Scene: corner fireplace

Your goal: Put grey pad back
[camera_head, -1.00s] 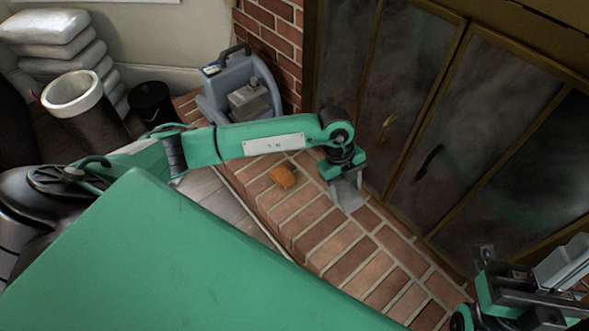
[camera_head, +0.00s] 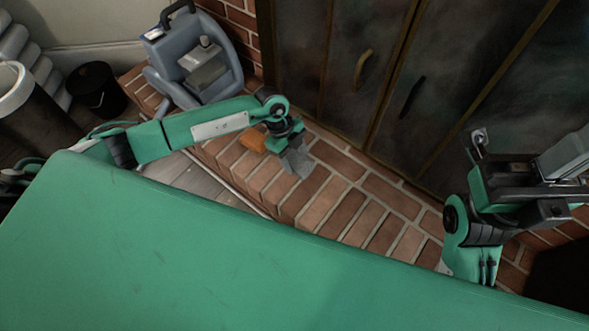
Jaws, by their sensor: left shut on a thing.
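The grey pad (camera_head: 299,163) is a small flat grey piece at the jaws of my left gripper (camera_head: 291,150). My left gripper points down over the brick hearth and is shut on the pad. The pad is low over the bricks; I cannot tell whether it touches them. The gripper hides its upper part. My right gripper (camera_head: 555,180) is at the right edge, in front of the fireplace doors. Its fingertips are not clear, so I cannot tell its opening.
An orange object (camera_head: 253,139) lies on the brick hearth (camera_head: 345,212), close beside my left gripper. A blue-grey machine (camera_head: 205,78) stands at the hearth's far left end. Dark fireplace doors (camera_head: 375,75) rise behind the hearth. A black bucket (camera_head: 96,88) stands at left.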

